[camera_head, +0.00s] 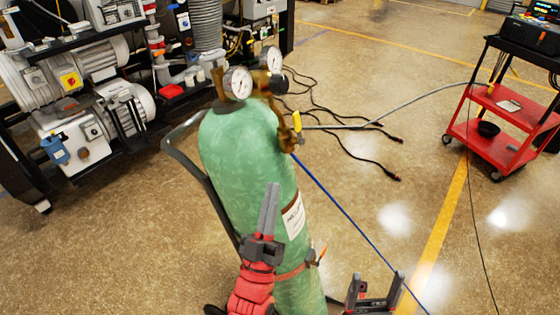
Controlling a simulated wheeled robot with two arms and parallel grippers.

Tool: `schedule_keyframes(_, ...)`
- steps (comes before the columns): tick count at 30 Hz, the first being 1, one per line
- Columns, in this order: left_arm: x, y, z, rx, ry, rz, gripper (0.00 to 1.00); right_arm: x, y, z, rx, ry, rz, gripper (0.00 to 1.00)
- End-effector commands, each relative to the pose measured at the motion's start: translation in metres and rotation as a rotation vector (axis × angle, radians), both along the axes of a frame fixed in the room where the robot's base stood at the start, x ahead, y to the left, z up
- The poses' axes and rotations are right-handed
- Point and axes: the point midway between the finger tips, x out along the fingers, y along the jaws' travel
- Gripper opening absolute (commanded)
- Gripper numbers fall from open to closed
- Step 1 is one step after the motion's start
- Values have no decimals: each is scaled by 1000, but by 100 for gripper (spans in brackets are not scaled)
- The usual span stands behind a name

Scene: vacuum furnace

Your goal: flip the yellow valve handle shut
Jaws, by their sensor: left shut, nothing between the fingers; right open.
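The yellow valve handle (297,121) is small and sits on the brass valve (288,138) at the upper right side of the green gas cylinder (235,150). It appears roughly upright in the picture. My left gripper (270,190) is shut and empty, in front of the cylinder's middle, pointing up and clearly below the handle. My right gripper (375,284) is open and empty at the bottom, to the right of the cylinder's lower part, well below the handle. No gripper touches the handle.
Two round gauges (237,83) top the cylinder, which stands in a dark cart frame (185,140). A blue hose (335,200) runs from the valve to the lower right. Pump equipment (85,100) stands left, a red cart (495,125) right. Black cables (350,140) lie behind.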

Motion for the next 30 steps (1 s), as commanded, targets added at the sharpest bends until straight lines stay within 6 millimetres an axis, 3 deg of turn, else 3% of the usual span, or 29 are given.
schedule_keyframes(14, 67, -14, 73, -1, -7, 2, 0, 0, 0, 46, 0, 0, 0, 78)
schedule_keyframes(21, 93, -27, 69, 0, -3, 1, 0, 0, 0, 59, 0, 0, 0, 78)
schedule_keyframes(30, 102, -32, 65, 0, -2, 1, 0, 0, 0, 62, 0, 0, 0, 78)
